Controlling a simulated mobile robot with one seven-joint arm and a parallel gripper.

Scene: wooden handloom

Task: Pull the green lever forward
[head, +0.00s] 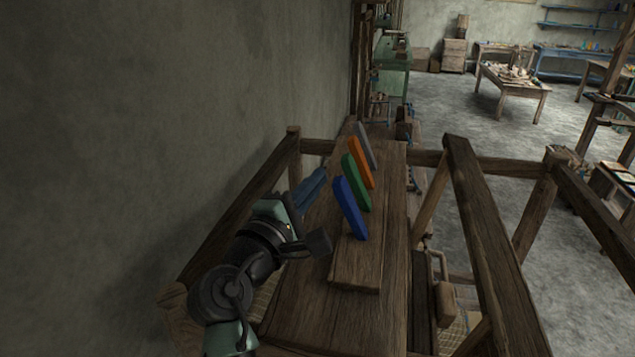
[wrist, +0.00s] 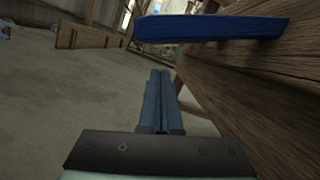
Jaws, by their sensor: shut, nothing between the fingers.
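The green lever (head: 356,182) stands tilted in a row on a wooden beam, between the blue lever (head: 350,207) and the orange lever (head: 361,162). My gripper (head: 319,177) is shut and empty, left of the row on the wall side, apart from the green lever. In the wrist view the blue fingers (wrist: 160,78) are together with nothing between them. The blue lever (wrist: 210,27) crosses the top of the wrist view, beyond the fingertips. I cannot make out the green lever in the wrist view.
A grey lever (head: 367,146) stands at the far end of the row. The wooden beam (head: 357,266) carries the levers. A plaster wall (head: 180,110) is on the left. Loom frame posts (head: 490,240) stand on the right.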

